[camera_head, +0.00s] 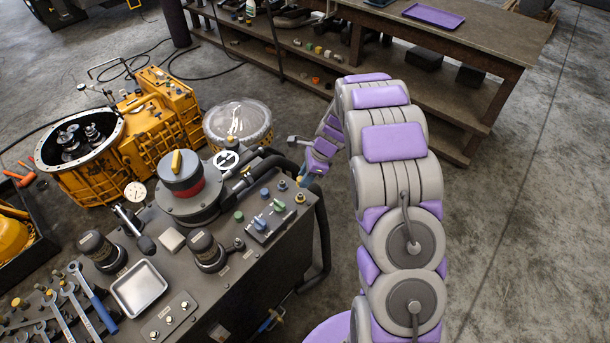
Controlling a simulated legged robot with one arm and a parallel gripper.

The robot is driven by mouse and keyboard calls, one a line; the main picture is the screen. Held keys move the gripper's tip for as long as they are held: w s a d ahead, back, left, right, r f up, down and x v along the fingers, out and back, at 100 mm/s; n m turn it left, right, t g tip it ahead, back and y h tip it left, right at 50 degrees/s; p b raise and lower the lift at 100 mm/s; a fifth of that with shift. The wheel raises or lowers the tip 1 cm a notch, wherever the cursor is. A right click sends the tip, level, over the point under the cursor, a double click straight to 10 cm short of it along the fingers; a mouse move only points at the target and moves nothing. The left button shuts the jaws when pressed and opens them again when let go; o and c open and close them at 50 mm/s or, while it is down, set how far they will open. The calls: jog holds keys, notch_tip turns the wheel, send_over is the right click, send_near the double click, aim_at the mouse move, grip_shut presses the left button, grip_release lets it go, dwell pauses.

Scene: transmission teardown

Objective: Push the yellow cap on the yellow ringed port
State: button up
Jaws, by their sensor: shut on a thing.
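My gripper (305,179) is at the back right corner of the dark machine, just above its top. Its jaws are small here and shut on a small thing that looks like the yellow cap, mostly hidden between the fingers. The yellow ringed port (300,198) is on the machine's top near the right edge, just below my gripper. I cannot tell whether the held thing touches the port.
The dark machine (215,285) carries blue and green fittings, a red and black cylinder (184,177) and a metal tray (138,289). Black hoses (322,235) bend around its right side. A yellow gearbox (150,125) and a workbench (480,40) stand behind. Floor at right is clear.

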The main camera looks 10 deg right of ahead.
aim_at(301, 195)
jog(key=b+x, duration=0.2)
jog(key=shift+d+f, duration=0.1)
jog(key=shift+f, duration=0.4)
notch_tip(301, 195, down, 2)
jog(key=shift+f+b, duration=0.1)
jog(key=shift+b, duration=0.85)
jog(key=shift+d+f+p, duration=0.15)
jog(key=shift+f+p, duration=0.15)
jog(key=shift+p, duration=0.2)
jog(key=shift+s+f, duration=0.1)
jog(key=shift+f+p, duration=0.85)
jog(key=shift+p, duration=0.15)
jog(key=o, duration=1.1)
jog(key=shift+r, duration=0.2)
jog(key=shift+r+p, duration=1.35)
jog(key=shift+p, duration=0.1)
